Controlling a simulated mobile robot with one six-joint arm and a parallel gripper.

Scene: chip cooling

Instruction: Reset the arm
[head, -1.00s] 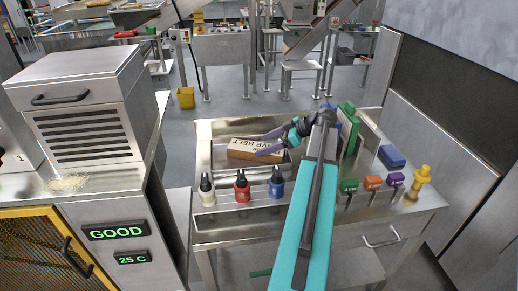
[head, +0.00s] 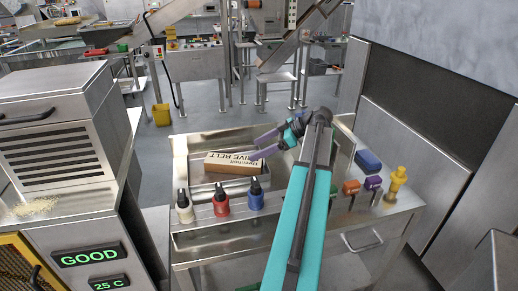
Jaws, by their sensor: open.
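My gripper (head: 260,146) is open and empty, with its purple fingers spread just above the right end of the drive belt box (head: 234,163). My teal arm reaches up from the bottom of the head view and bends left at its wrist. The brown box lies in a tray on the steel workbench (head: 405,204). My arm hides part of the bench's right side.
White (head: 183,212), red (head: 221,205) and blue (head: 256,199) bottles stand along the bench front. A blue block (head: 368,162), orange (head: 351,188) and purple (head: 373,184) handled pieces and a yellow item (head: 396,183) are at right. A steel cabinet (head: 55,120) stands left.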

